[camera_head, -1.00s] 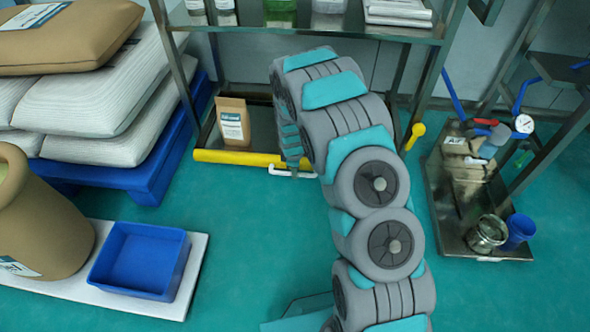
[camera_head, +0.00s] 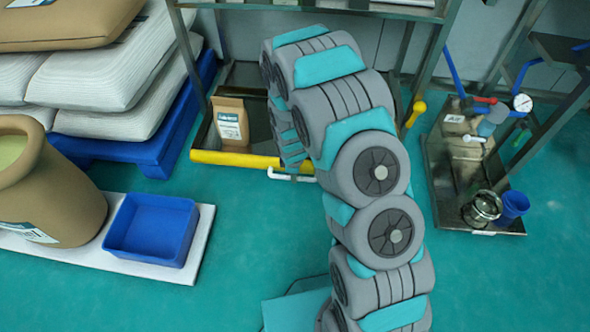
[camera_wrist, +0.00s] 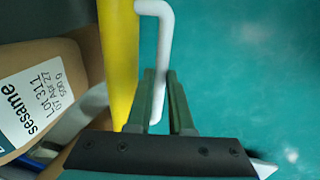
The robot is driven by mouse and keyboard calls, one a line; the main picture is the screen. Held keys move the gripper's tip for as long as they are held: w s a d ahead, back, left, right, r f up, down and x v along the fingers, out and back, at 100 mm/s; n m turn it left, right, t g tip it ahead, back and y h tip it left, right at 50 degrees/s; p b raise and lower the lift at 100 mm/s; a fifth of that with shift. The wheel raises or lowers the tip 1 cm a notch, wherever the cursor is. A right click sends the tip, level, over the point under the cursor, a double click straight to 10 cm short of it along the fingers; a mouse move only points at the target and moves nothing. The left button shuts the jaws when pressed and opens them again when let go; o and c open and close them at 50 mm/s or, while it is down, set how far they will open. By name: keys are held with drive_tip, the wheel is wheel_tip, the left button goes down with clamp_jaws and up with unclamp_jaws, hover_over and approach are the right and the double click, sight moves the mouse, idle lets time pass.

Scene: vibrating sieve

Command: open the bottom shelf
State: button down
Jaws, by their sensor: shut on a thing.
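The bottom shelf (camera_head: 245,76) of the metal rack is a dark tray with a yellow front bar (camera_head: 232,158). It stands partly out in front of the rack's left post. A white handle (camera_head: 281,176) sits on the bar; it also shows in the wrist view (camera_wrist: 165,35). My gripper (camera_wrist: 160,80) is shut on the handle, a finger on each side of it. In the head view my arm hides the right part of the shelf and bar. A brown sesame bag (camera_head: 230,123) stands upright on the shelf, close behind the bar.
A blue bin (camera_head: 152,230) and a brown sack (camera_head: 52,190) stand on a white board at left. Stacked sacks lie on a blue pallet (camera_head: 150,150). A metal tray (camera_head: 455,200) with pots is at right. The green floor before the shelf is clear.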

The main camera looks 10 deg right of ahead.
idle(0.3)
drive_tip(key=c, duration=0.8)
unclamp_jaws()
drive_tip(key=shift+r, duration=0.1)
wheel_tip(320, 180, up, 7)
drive_tip(key=s, duration=0.1)
drive_tip(key=shift+s+a+r+p, duration=0.2)
drive_tip(key=shift+s+a+p, duration=0.05)
drive_tip(key=shift+p, duration=0.05)
